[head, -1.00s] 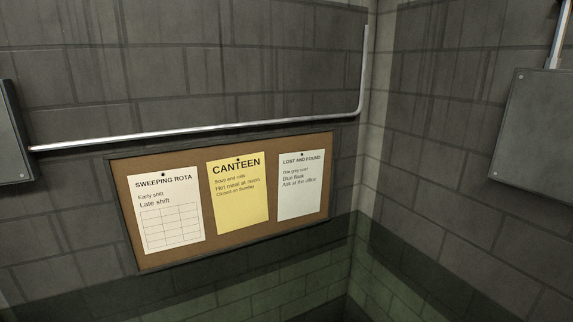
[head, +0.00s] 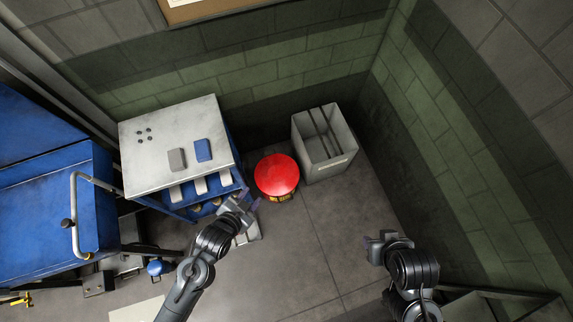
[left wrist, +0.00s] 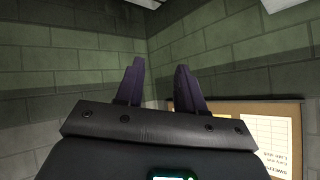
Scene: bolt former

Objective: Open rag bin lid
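The rag bin is a round bin with a domed red lid (head: 276,174), standing on the floor near the middle of the head view. The lid is closed, and a yellow label shows at its lower front. My left gripper (head: 245,207) is to the left of and nearer than the bin, apart from the lid. In the left wrist view its two dark fingers (left wrist: 158,85) stand apart with nothing between them, pointing toward the wall corner. My right gripper (head: 374,246) is low and right of the bin; its fingers are too small to read.
A grey open box (head: 344,165) stands right of the bin. A blue cabinet with a white top (head: 150,176) is on the left, carrying a grey and a blue block. A blue machine (head: 50,190) is at far left. Clear floor (head: 320,245) lies in front.

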